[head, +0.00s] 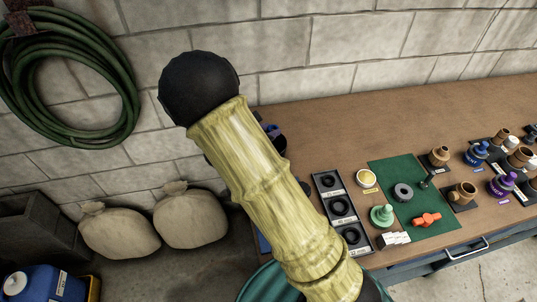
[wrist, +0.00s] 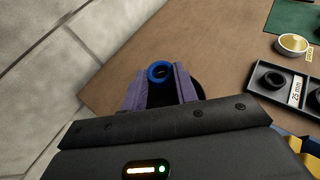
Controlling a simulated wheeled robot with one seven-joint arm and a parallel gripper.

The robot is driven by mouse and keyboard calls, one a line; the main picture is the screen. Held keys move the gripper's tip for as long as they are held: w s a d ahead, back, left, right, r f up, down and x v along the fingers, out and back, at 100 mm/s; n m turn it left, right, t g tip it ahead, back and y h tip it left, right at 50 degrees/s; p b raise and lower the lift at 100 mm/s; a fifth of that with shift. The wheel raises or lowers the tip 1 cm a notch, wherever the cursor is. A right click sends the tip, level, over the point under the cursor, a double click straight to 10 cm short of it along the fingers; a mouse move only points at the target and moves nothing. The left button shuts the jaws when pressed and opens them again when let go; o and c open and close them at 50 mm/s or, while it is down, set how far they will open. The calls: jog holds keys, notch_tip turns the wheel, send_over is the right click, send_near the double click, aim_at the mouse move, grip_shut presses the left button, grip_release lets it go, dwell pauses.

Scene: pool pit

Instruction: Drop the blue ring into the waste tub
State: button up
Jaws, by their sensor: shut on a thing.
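The blue ring (wrist: 160,72) is between the purple fingertips of my gripper (wrist: 159,82) in the wrist view. The gripper is shut on it, above the brown bench top near its left end. A dark round-edged thing (wrist: 199,88) shows partly behind the fingers; I cannot tell whether it is the waste tub. In the head view my gripper (head: 273,137) is mostly hidden behind my arm, and the ring cannot be made out. A teal round rim (head: 262,283) shows at the bottom of the head view, largely covered by my arm; I cannot tell what it is.
A black tray (head: 341,212) with several black rings stands on the bench (head: 310,125). Right of it are a green mat (head: 413,173), a yellow-filled dish (head: 366,179) and several bottles and pots. A block wall (head: 300,45) runs behind. Sacks (head: 120,232) lie on the floor.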

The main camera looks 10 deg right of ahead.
notch_tip(320, 180, down, 3)
jog(key=shift+f+b, duration=0.15)
jog(key=shift+b, duration=0.75)
jog(key=o, duration=1)
jog(key=v, duration=1.7)
jog(key=shift+s+a+b, duration=0.1)
jog(key=shift+a+b, duration=0.15)
jog(key=shift+b, duration=0.05)
